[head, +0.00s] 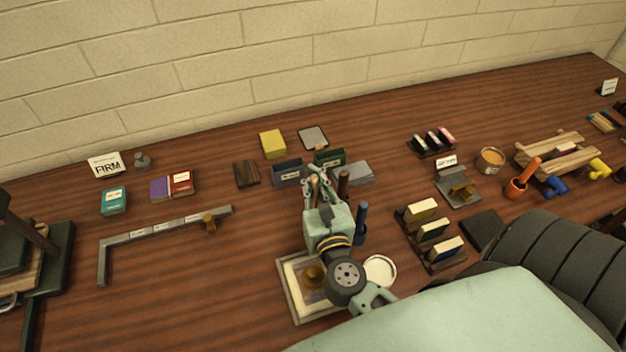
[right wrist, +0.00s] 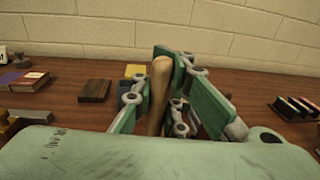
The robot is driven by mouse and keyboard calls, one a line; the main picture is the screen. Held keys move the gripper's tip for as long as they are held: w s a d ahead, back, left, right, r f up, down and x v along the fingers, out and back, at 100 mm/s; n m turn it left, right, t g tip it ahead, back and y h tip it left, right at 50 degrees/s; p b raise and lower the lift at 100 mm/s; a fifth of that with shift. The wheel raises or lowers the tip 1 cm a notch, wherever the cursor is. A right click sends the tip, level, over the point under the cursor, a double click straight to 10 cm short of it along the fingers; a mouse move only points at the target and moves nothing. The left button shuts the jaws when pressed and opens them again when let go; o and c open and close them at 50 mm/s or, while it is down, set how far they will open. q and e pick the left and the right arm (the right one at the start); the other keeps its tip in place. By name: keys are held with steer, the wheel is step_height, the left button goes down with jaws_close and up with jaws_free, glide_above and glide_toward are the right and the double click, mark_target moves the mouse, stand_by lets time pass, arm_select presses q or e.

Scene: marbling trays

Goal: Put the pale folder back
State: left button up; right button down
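The pale folder (right wrist: 160,88) is a tan, round-ended stick, standing nearly upright between the green fingers of my right gripper (right wrist: 172,100) in the right wrist view. The fingers appear closed around it. In the head view, my right gripper (head: 321,186) points away over the middle of the table, and the folder (head: 314,188) shows only as a small tan strip between the fingers. Its lower end is hidden. A dark brown upright stick (head: 343,184) and a dark blue one (head: 361,220) stand just right of the gripper. My left gripper is not in view.
A framed tray (head: 291,297) and a round white dish (head: 380,269) lie under my right arm. Dark and green boxes (head: 288,173) stand close beyond the gripper. Racks of small blocks (head: 433,231) stand at right. The table left of the gripper is mostly clear, up to an L-shaped rail (head: 165,231).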

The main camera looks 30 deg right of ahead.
steer(key=shift+f+b, duration=0.4)
steer(key=shift+f, duration=0.05)
steer(key=c, duration=1.8)
jaws_free()
steer(key=shift+r, duration=0.1)
steer(key=shift+o, duration=0.2)
steer(key=shift+r, duration=0.1)
steer(key=shift+r+p, duration=0.3)
steer(key=shift+p, duration=0.15)
steer(key=b+v, duration=0.5)
steer(key=v, duration=0.7)
steer(key=shift+b, duration=0.4)
steer(key=shift+f, duration=0.1)
